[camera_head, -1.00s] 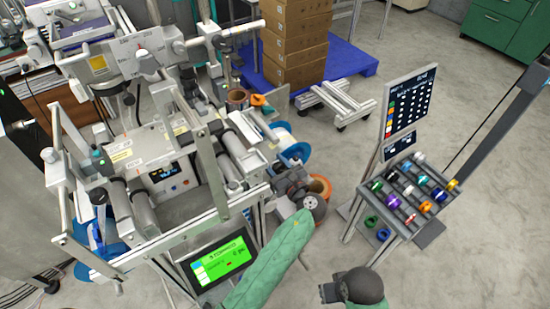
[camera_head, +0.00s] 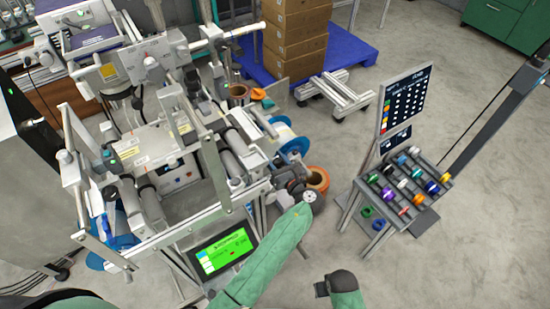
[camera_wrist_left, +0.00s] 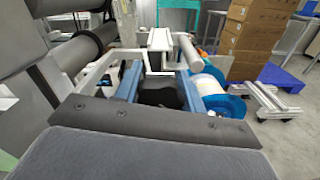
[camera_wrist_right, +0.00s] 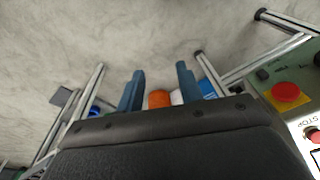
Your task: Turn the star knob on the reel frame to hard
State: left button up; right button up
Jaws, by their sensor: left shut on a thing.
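The reel frame (camera_head: 222,185) is a silver machine with rollers, filling the left of the head view. My left gripper (camera_head: 283,180) is at its right side, near the reels. In the left wrist view my left gripper's blue fingers (camera_wrist_left: 160,88) are shut on a black part (camera_wrist_left: 157,98), which looks like the star knob; its star shape and any hard mark are not readable. My right gripper (camera_head: 321,290) is low in the head view, away from the frame. In the right wrist view its fingers (camera_wrist_right: 161,88) are apart and empty.
A green screen (camera_head: 222,252) is on the frame's front. An orange reel (camera_head: 317,180) and a blue-flanged reel (camera_head: 288,143) are close to my left gripper. A rack of colored spools (camera_head: 412,195) stands at right. A red stop button (camera_wrist_right: 285,93) shows in the right wrist view.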

aim_at(280, 166)
pick_arm(q)
jog(key=o, duration=1)
jog(key=shift+s+d+f, duration=0.15)
jog(key=shift+s+d, duration=0.2)
jog(key=shift+s, duration=0.05)
jog(key=b+v, duration=0.2)
jog(key=v, duration=0.4)
jog(key=shift+s+d, duration=0.2)
jog(key=shift+s, duration=0.1)
pick_arm(e)
notch_tip(280, 166, up, 9)
jog(key=shift+w+a, duration=0.2)
jog(key=shift+a, duration=0.1)
